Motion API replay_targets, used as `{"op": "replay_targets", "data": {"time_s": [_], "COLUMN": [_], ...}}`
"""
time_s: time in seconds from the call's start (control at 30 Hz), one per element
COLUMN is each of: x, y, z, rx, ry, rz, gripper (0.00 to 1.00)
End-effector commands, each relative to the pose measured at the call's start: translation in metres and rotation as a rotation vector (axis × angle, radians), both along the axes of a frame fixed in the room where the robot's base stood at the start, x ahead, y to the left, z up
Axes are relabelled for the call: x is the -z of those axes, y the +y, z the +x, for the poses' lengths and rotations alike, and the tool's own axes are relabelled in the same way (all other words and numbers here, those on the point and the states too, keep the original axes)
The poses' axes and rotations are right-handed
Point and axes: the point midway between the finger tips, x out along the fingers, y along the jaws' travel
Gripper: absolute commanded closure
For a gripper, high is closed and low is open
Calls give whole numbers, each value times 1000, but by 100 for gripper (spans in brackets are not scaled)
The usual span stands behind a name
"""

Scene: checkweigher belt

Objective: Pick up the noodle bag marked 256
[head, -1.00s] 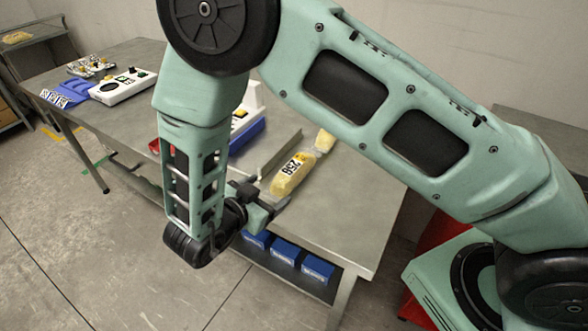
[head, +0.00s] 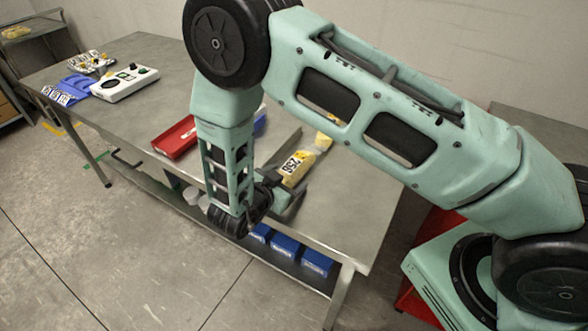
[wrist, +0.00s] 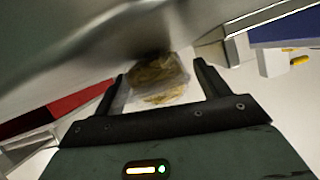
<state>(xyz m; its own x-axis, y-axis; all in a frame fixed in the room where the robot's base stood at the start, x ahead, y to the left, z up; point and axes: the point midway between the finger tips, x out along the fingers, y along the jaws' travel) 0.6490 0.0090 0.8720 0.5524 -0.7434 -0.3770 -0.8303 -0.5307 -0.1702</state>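The noodle bag marked 256 (head: 294,168) is yellow with a white number label and lies on the metal table (head: 345,215), beside a low grey metal rail. My gripper (head: 290,200) is at the near end of this bag in the head view. In the wrist view my gripper (wrist: 160,85) has its two fingers wide apart. A clear bag of yellow noodles (wrist: 157,75) shows between and beyond them, with no number readable there. Whether the fingers touch it I cannot tell. A second yellow bag (head: 323,141) lies just behind the marked one.
A red tray (head: 174,138) lies left of my arm. A white control box (head: 124,84) and a blue tray (head: 76,88) are at the table's far left. Blue boxes (head: 285,246) stand on the shelf under the front edge. The table's middle left is clear.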

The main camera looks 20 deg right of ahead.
Motion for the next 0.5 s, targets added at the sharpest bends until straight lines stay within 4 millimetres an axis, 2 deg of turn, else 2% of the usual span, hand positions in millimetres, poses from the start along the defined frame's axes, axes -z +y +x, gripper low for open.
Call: {"op": "replay_targets", "data": {"time_s": [0.03,0.17,0.2,0.5], "x": [0,0,0,-3], "y": [0,0,0,0], "z": [0,0,0,0], "rx": [0,0,0,1], "ry": [0,0,0,-2], "rz": [0,0,0,0], "gripper": [40,76,80,80]}}
